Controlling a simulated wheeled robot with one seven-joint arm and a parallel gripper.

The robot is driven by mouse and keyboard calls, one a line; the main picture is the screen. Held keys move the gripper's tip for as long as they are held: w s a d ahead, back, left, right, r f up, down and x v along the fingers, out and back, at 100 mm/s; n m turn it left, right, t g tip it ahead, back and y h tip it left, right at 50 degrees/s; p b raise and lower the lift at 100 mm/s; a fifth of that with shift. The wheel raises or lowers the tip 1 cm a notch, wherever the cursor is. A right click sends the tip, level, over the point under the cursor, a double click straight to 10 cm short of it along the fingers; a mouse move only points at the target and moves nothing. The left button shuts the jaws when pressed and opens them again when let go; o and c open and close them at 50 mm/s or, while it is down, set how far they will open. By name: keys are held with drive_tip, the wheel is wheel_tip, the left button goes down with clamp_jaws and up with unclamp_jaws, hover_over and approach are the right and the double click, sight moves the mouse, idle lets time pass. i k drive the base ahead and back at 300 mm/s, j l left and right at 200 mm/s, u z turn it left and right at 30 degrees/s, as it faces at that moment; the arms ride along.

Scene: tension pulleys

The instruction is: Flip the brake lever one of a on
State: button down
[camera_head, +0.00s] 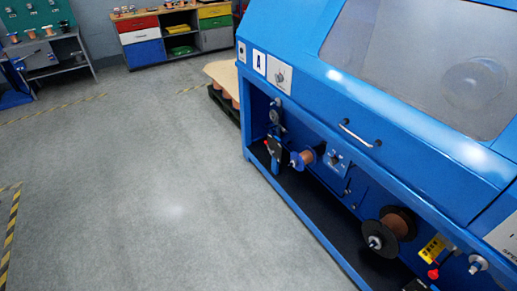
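The large blue machine (300,100) fills the right half of the head view. A white plate with the letter A (259,62) is on its upper left end, beside a plate with a round knob (279,74). In its open lower bay, a small panel with switches (336,160) sits at the middle. A red-knobbed part (433,273) is at the lower right beside a yellow label (433,249). I cannot tell which part is the brake lever or its position. My gripper is not in view.
A copper spool (305,158) and a larger black-flanged spool (397,225) sit in the bay. A silver handle (357,134) sticks out of the front. A pallet (224,97) stands behind the machine. Grey floor (150,190) is clear at left; drawers (140,40) stand at the back.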

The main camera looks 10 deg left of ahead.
sight(273, 152)
drive_tip(key=u, duration=0.35)
drive_tip(key=i+j+z, duration=0.15)
drive_tip(key=i+j, duration=1.1)
drive_tip(key=i, duration=0.25)
drive_tip(key=i+j+z, duration=0.1)
drive_tip(key=i+j, duration=1.3)
drive_tip(key=i+l, duration=0.05)
